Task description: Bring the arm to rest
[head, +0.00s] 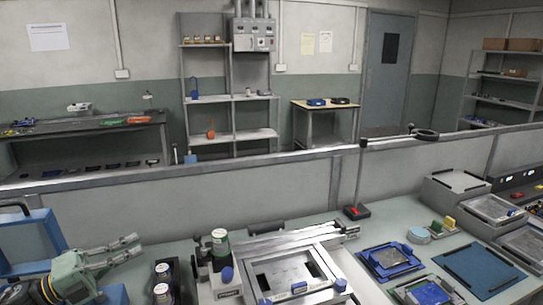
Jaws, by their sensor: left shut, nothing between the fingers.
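My left gripper (137,245) is at the lower left of the head view, with its arm coming in from the left edge. Its two grey fingers point right and are shut, with nothing held between them. It is over the left part of the grey-green workbench (190,240), left of a dark holder with cans (162,272). How high it is above the bench is hard to tell. My right gripper is not in view.
Blue trays (390,260) and a dark blue mat (488,268) lie to the right. A blue frame (30,237) stands behind my arm. A low partition (270,185) borders the back.

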